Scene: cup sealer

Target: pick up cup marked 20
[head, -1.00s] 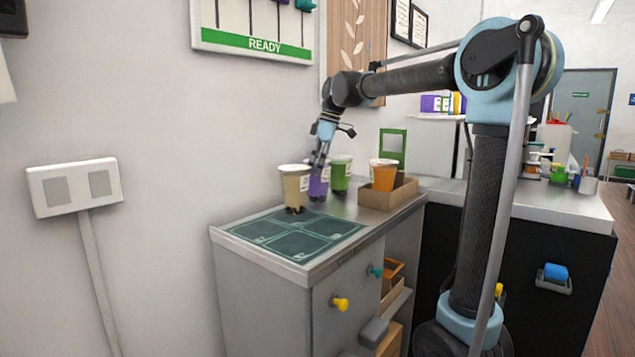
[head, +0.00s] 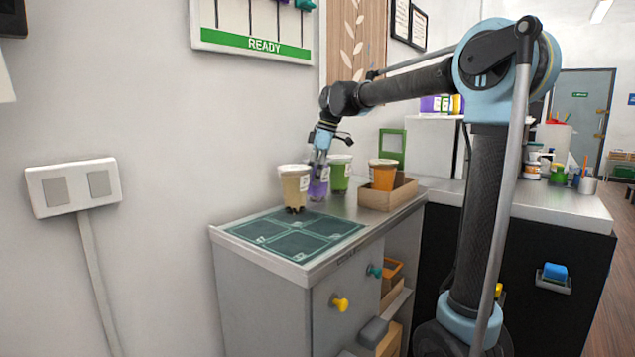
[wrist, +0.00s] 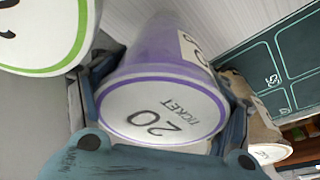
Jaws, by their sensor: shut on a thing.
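The cup marked 20 (wrist: 160,110) is purple with a white, purple-rimmed lid reading "20 TICKET" in the wrist view. In the head view the purple cup (head: 318,187) stands on the steel counter between a cream cup (head: 294,187) and a green cup (head: 340,174). My gripper (head: 319,170) comes down on it from above, with its fingers on either side of the cup. It is shut on the cup and partly hides it in the head view. I see no clear gap under the cup.
A cardboard box (head: 388,196) with an orange cup (head: 382,174) stands to the right. A dark green mat with marked squares (head: 297,240) lies empty in front of the cups. The wall is close behind the cream cup.

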